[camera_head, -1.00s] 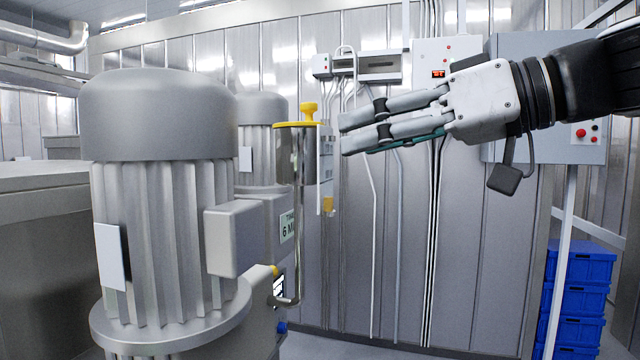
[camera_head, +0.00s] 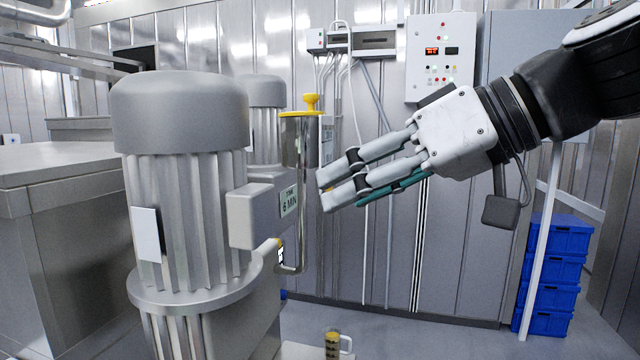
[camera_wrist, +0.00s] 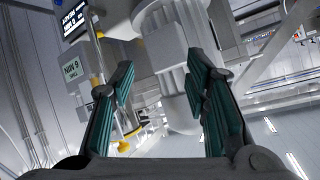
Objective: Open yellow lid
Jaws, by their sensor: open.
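My gripper (camera_head: 322,190) is open and empty, to the right of the tube and lower in the picture than the lid, pointing left and slightly down. No contact with the lid shows. In the wrist view, my two teal-padded fingers (camera_wrist: 162,80) are spread wide. A yellow piece (camera_wrist: 123,147) shows low beside the left finger; it looks like the lid's knob, but I cannot be sure.
A large grey ribbed motor (camera_head: 190,200) stands left of the tube, with a "6 MIN" sign (camera_head: 289,203) close by. A control box (camera_head: 441,60) is on the back wall. Blue crates (camera_head: 553,275) are stacked at right. A small yellowish vessel (camera_head: 333,345) is at the bottom edge.

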